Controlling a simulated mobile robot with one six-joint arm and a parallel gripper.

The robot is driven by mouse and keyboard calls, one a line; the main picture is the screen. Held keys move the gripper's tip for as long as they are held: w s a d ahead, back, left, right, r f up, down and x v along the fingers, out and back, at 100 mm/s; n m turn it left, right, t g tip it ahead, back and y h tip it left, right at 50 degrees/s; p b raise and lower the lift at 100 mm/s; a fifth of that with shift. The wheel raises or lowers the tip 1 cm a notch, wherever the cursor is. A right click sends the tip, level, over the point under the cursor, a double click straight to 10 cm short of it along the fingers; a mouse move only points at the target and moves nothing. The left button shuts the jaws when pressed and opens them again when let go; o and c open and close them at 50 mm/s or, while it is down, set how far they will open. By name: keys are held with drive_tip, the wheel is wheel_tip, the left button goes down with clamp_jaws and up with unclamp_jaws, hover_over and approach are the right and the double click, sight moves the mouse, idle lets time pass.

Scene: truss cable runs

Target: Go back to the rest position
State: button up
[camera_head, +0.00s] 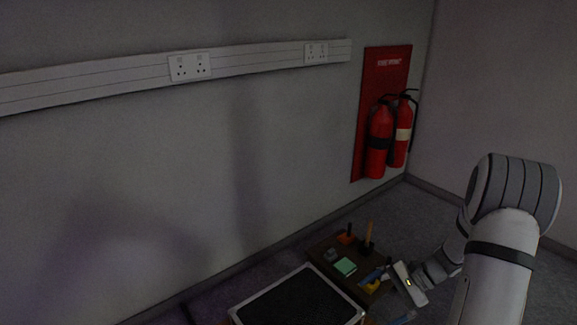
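My arm comes in from the right edge, and its forearm reaches down and left toward the floor. My gripper (399,284) is small and dark in this view, at the right end of a low brown board or table (322,249). A blue and yellow item (374,280) lies right beside the gripper. Whether the fingers are open, shut, or touching that item cannot be made out.
The low board also carries a green block (345,267), an orange item (346,238) and an upright brown-handled tool (368,236). A black-topped case (298,304) stands in front. Two red extinguishers (379,142) hang on the wall near the corner. Trunking (120,81) with sockets runs along the wall.

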drive_tip(key=s+a+r+n+t+h+p, duration=0.1)
drive_tip(key=s+a+r+n+h+p, duration=0.1)
drive_tip(key=r, duration=1)
drive_tip(key=s+a+r+n+t+h+p, duration=0.1)
drive_tip(key=s+a+r+n+h+p, duration=0.2)
drive_tip(key=s+r+n+h+p, duration=0.2)
drive_tip(key=s+a+r+n+t+h+p, duration=0.1)
drive_tip(key=s+a+r+n+h+p, duration=0.2)
drive_tip(key=s+r+p, duration=0.6)
drive_tip(key=shift+r+n+t+p, duration=0.35)
drive_tip(key=shift+r+n, duration=0.95)
drive_tip(key=shift+r, duration=4.1)
drive_tip(key=shift+a, duration=0.1)
